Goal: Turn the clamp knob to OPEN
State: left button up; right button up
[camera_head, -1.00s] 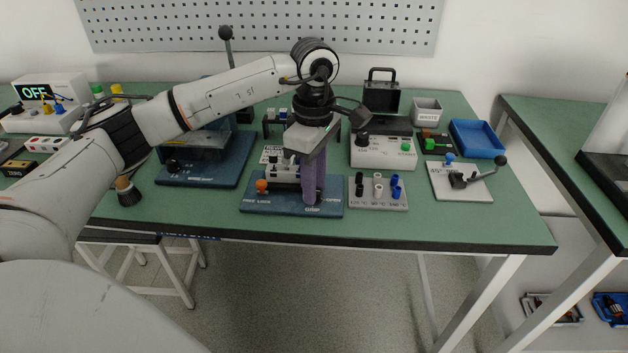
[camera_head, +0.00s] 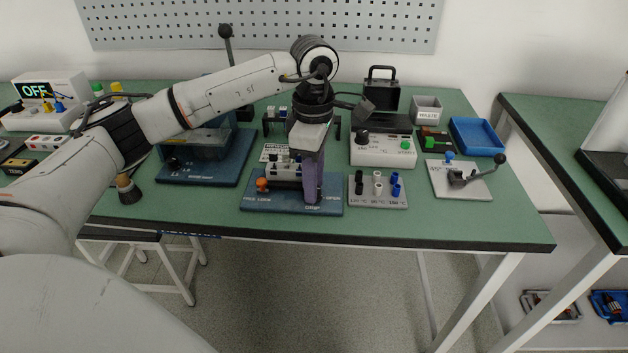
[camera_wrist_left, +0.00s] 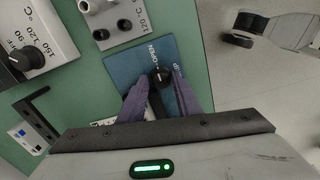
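The clamp fixture has a blue base (camera_head: 275,204) near the front edge of the table, with an orange ball (camera_head: 262,185) at its left end. In the left wrist view, the black clamp knob (camera_wrist_left: 160,78) has a light mark on top, and the word OPEN is printed on the blue base beside it. My left gripper (camera_head: 312,198) points down over the right part of the fixture. In the left wrist view, its purple fingers (camera_wrist_left: 161,80) are on either side of the knob. I cannot tell whether they touch it.
A grey block with several pegs (camera_head: 378,203) stands close to the right of the fixture. Behind it is a white box with a black dial (camera_head: 383,155). A blue press-like base (camera_head: 205,178) is to the left. The table's front strip is clear.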

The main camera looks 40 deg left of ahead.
pick_arm(q)
jog(key=shift+o, duration=0.9)
notch_tip(320, 180, up, 10)
jog(key=shift+r, duration=0.15)
